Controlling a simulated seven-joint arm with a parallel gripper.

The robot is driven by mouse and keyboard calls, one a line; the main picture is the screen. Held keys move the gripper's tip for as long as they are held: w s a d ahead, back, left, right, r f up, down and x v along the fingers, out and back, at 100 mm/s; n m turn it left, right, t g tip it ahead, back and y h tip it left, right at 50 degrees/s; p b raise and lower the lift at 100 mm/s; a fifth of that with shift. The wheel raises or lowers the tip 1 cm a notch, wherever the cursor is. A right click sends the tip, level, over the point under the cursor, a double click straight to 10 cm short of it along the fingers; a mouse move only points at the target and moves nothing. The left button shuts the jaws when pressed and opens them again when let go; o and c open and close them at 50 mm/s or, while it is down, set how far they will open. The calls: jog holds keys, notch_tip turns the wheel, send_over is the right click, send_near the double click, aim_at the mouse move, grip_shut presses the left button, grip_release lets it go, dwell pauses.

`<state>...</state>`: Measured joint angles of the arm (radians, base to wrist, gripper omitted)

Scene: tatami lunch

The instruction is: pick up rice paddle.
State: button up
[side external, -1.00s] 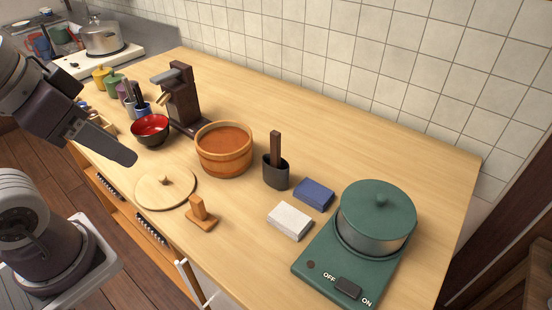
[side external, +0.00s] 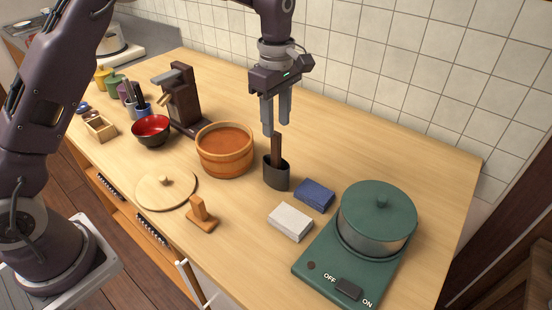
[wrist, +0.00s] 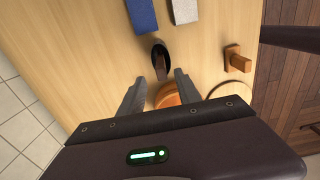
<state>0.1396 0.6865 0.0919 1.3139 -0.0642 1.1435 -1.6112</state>
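The rice paddle (side external: 276,148) stands upright in a dark holder (side external: 276,178), with only its brown handle showing; its lower part is hidden inside. In the wrist view the handle (wrist: 160,66) shows end-on between and just beyond my fingertips, in the black holder (wrist: 157,50). My gripper (side external: 276,129) points down above the paddle, its fingertips close to the top of the handle. The fingers are apart with nothing between them that I can see held. I cannot tell whether the fingertips touch the handle.
A wooden tub (side external: 224,160) stands left of the holder, with its round lid (side external: 165,189) and a wooden stand (side external: 200,214) in front. A blue block (side external: 314,194) and a white block (side external: 290,221) lie to the right, near a green cooker with a pot (side external: 376,215). Counter behind is clear.

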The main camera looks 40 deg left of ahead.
aim_at(276, 145)
notch_tip(276, 145, down, 7)
jog(key=shift+s+d, duration=0.1)
jog(key=shift+s, duration=0.05)
grip_shut()
